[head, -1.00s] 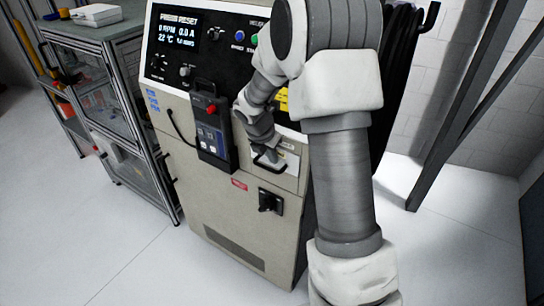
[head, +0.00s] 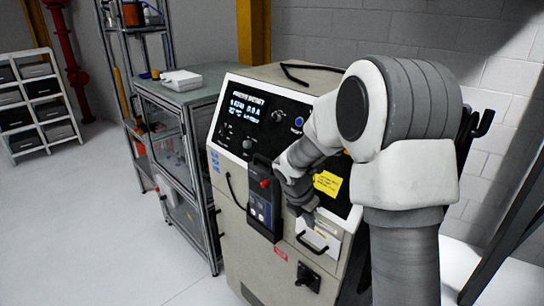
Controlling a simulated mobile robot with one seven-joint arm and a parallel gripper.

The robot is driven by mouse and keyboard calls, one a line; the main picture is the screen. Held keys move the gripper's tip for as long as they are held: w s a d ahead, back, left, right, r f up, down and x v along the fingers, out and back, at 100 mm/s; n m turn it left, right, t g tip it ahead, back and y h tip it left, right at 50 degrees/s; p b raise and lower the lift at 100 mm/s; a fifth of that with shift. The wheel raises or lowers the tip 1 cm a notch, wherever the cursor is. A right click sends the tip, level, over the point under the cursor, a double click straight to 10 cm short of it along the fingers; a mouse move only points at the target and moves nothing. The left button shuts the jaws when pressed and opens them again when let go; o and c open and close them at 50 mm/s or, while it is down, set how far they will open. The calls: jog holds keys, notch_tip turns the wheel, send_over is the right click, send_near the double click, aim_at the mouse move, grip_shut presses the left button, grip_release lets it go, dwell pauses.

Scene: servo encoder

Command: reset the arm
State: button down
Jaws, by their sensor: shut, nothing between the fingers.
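My arm reaches in from the right over a beige control cabinet (head: 262,240). My gripper (head: 309,218) is small in the head view, at the cabinet's front, just above a white label plate and a black handle (head: 311,243). It is shut and empty; I cannot tell whether it touches the cabinet. A dark pendant (head: 261,208) with a red button (head: 264,184) hangs on the front, left of my gripper. The black panel has a lit display (head: 248,107), its top line too blurred to read, and a blue button (head: 298,122). My arm hides the panel's right part.
A glass-sided metal cart (head: 178,150) with a white box (head: 181,80) on top stands left of the cabinet. A grey bin rack (head: 35,105) and a red pipe (head: 66,50) are farther left. Open floor (head: 75,220) lies front left. A dark slanted post (head: 505,250) stands at right.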

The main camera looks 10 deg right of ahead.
jog(key=s+a+r+m+t+y+b, duration=0.2)
jog(key=s+r+m, duration=1.45)
jog(key=s, duration=0.25)
jog(key=s+a+m+t+y, duration=0.1)
jog(key=s+a+m, duration=0.2)
jog(key=s+m, duration=0.5)
jog(key=shift+s+f+y, duration=0.25)
jog(key=shift+s+y, duration=0.05)
